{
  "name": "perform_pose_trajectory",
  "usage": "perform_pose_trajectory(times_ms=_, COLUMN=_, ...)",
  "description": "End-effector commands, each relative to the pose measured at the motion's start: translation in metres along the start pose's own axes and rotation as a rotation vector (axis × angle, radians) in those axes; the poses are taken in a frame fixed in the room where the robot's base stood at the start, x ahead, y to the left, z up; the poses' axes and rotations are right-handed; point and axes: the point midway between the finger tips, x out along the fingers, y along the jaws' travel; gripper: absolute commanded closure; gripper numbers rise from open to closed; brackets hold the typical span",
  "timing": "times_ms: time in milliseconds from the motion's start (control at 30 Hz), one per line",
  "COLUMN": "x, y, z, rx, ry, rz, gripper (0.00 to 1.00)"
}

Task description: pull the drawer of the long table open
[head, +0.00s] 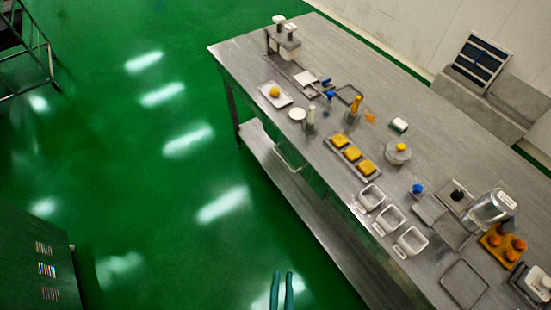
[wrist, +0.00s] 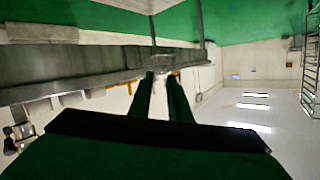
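The long steel table (head: 330,105) runs diagonally across the head view, from top centre to lower right. A thin pale loop (head: 290,158), which looks like a drawer handle, shows under its near edge; the drawer front is hard to make out. My gripper (head: 281,275) is at the bottom of the head view, over the green floor, apart from the table. Its two dark green fingers have a gap between them and hold nothing. In the wrist view my gripper (wrist: 160,76) points towards the table's edge (wrist: 90,68), which appears upside down.
Trays, white containers (head: 390,219), yellow pieces (head: 353,153) and a steel machine (head: 490,207) stand on the table. A lower shelf (head: 285,180) runs beneath it. A dark green cabinet (head: 35,255) is at lower left and a metal rack (head: 25,50) at upper left. Green floor between is clear.

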Motion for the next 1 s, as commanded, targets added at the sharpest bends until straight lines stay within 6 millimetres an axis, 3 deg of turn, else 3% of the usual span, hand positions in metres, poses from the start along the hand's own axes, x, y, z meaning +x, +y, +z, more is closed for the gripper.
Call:
perform_pose_trajectory(times_ms=233, x=0.089, y=0.021, z=0.034, rx=0.460, ry=-0.040, rz=0.030, gripper=0.83)
perform_pose_trajectory(times_ms=467, x=0.175, y=0.025, z=0.044, rx=0.888, ry=-0.092, rz=0.008, gripper=0.83)
perform_pose_trajectory(times_ms=667, x=0.251, y=0.016, z=0.027, rx=1.246, ry=-0.157, rz=-0.052, gripper=0.83)
perform_pose_trajectory(times_ms=800, x=0.297, y=0.008, z=0.003, rx=1.471, ry=-0.215, rz=-0.109, gripper=0.83)
perform_pose_trajectory(times_ms=1000, x=0.337, y=-0.004, z=-0.029, rx=1.678, ry=-0.292, rz=-0.175, gripper=0.83)
